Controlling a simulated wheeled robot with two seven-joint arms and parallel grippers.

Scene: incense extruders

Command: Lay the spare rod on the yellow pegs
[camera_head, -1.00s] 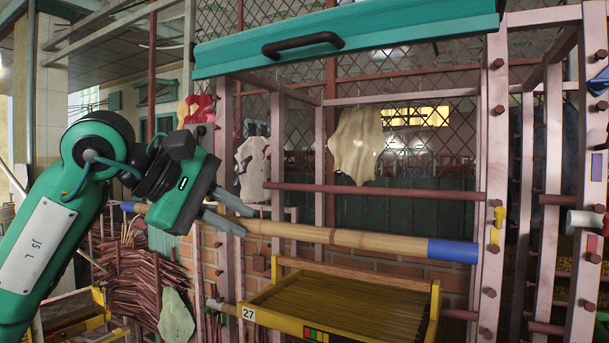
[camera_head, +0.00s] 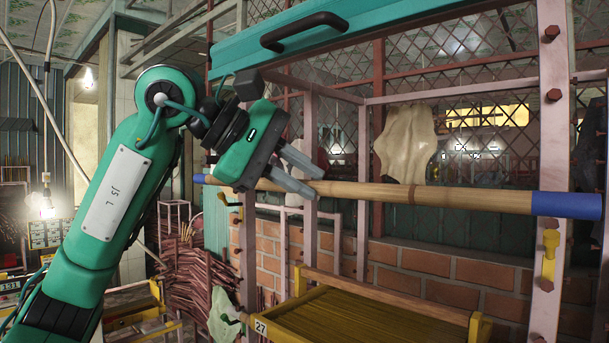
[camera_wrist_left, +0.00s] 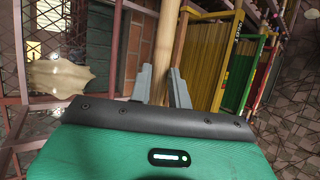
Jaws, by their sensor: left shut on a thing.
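The spare rod (camera_head: 450,198) is a long wooden pole with blue ends, lying roughly level in front of the pink rack. My left gripper (camera_head: 305,174) is shut around it, left of its middle; in the left wrist view the rod (camera_wrist_left: 167,35) runs between the fingers (camera_wrist_left: 160,85). A yellow peg (camera_head: 549,245) is on the right post, just below the rod's right blue end in the picture. Another yellow peg (camera_head: 236,214) shows by the left post, below the rod's left part. The rod appears apart from both pegs. My right gripper is not in view.
The rack's right post (camera_head: 549,120) stands behind the rod's right end. A teal hood with a black handle (camera_head: 303,31) hangs above. A yellow tray marked 27 (camera_head: 372,322) sits below the rod. A pale sheet (camera_head: 406,143) hangs behind it.

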